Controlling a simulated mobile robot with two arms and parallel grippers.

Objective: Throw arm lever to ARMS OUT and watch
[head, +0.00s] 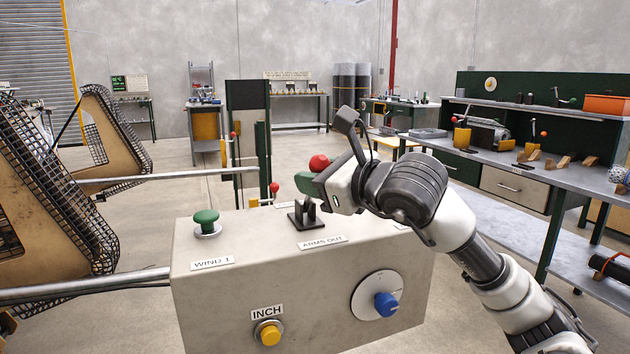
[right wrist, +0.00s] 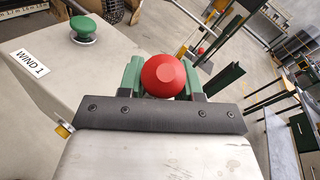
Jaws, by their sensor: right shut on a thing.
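The grey control box (head: 240,285) stands in front of me. On its top, a black lever bracket (head: 305,215) sits behind the ARMS OUT label (head: 323,242). My right gripper (head: 312,174) is above this bracket, coming in from the right. Its green fingers are shut around a red ball knob (head: 319,162). In the right wrist view the red knob (right wrist: 164,76) sits between the two green fingers. The lever's shaft is mostly hidden, so I cannot tell its exact tilt. My left gripper is not in view.
A green mushroom button (head: 206,222) labelled WIND 1 stands left on the box top. A yellow INCH button (head: 269,332) and a blue knob (head: 386,304) are on the front. Mesh-covered machine arms (head: 50,190) stand at left. A workbench (head: 520,190) is at right.

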